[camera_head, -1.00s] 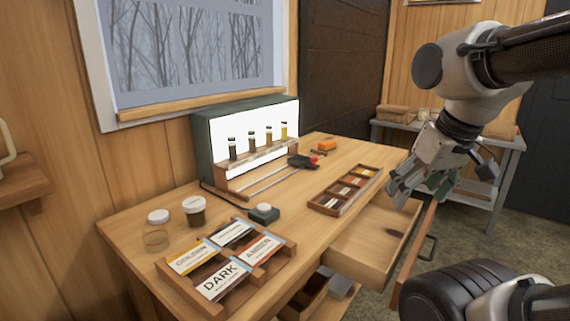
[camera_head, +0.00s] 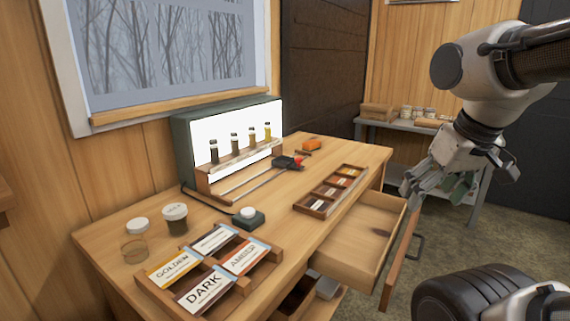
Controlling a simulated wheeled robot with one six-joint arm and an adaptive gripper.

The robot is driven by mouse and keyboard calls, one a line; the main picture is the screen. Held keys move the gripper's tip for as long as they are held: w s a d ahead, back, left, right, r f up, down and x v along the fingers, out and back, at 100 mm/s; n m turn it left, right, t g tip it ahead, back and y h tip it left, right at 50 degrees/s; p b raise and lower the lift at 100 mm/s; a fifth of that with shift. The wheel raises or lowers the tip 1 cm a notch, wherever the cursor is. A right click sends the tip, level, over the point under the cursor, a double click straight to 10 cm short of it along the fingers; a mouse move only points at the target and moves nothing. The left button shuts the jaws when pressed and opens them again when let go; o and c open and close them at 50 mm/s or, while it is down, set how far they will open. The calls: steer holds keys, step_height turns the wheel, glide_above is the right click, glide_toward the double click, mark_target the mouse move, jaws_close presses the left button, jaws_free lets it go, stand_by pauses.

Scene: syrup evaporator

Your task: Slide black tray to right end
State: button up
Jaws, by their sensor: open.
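A small black tray or carriage (camera_head: 287,162) with a red knob sits on the desk, near the right end of the thin rails (camera_head: 248,181) in front of the lit box. My gripper (camera_head: 432,192) is open and empty. It hangs to the right of the desk, beyond the open drawer, well apart from the black piece. Whether the black piece touches the very end of its rails is too small to tell.
The lit box (camera_head: 232,140) holds several syrup vials. A wooden sample case (camera_head: 313,208) lies near the desk's front edge. An open drawer (camera_head: 350,247) juts out below it. Grade cards stand in a wooden rack (camera_head: 238,291) at front left. An orange block (camera_head: 312,145) lies behind the black piece.

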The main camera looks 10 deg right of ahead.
steer(key=shift+c, duration=0.4)
steer(key=shift+w+a+r, duration=0.1)
steer(key=shift+w, duration=0.1)
steer(key=c, duration=0.4)
steer(key=w+a+r, duration=0.1)
steer(key=w, duration=0.4)
steer(key=w+a+r+n+y, duration=0.1)
steer(key=w, duration=0.5)
steer(key=w+a+r+n+t+y, duration=0.1)
steer(key=w+r, duration=0.1)
steer(key=w, duration=0.4)
steer(key=shift+w+a, duration=0.1)
steer(key=shift+a, duration=0.3)
steer(key=shift+c, duration=0.7)
steer(key=n+t+y, duration=0.2)
steer(key=t, duration=0.1)
glide_above(300, 159)
steer(key=s+d, duration=0.2)
steer(key=s, duration=0.3)
step_height(300, 159, down, 15)
steer(key=shift+n+h, duration=0.3)
steer(key=x, duration=0.7)
steer(key=shift+w+f, duration=0.15)
steer(key=shift+w, duration=0.1)
